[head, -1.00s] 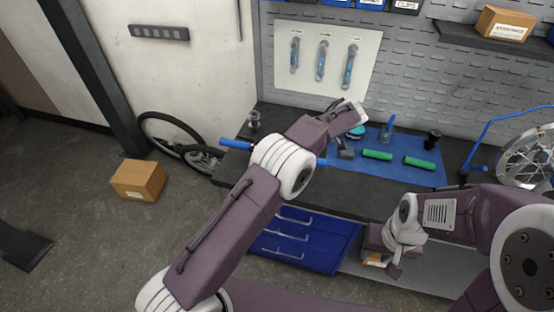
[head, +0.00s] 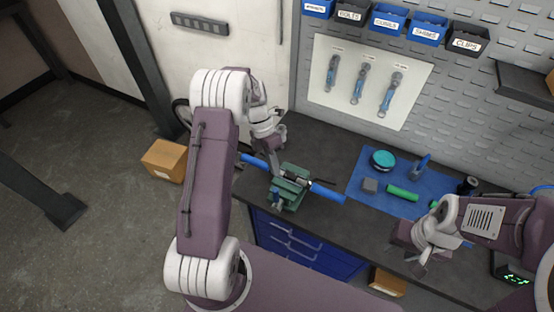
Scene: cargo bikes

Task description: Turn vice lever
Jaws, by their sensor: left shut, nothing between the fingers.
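A green vice (head: 291,188) stands at the front edge of the dark workbench (head: 330,150). A blue tube (head: 328,193) passes through the vice and sticks out on both sides. A small bluish part, possibly the lever, shows low on the vice's front; its exact shape is too small to tell. My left gripper (head: 276,171) is shut and empty, pointing down just at the vice's upper left, over the tube. I cannot tell whether it touches. My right gripper (head: 418,268) hangs at the bench's front edge, right of the vice; its fingers are unclear.
A blue mat (head: 362,195) on the right of the bench holds a teal round tin (head: 382,160), green grips (head: 402,193) and a grey block (head: 370,185). Blue drawers (head: 290,240) sit below. A cardboard box (head: 165,160) lies on the floor at left. Wrenches hang behind.

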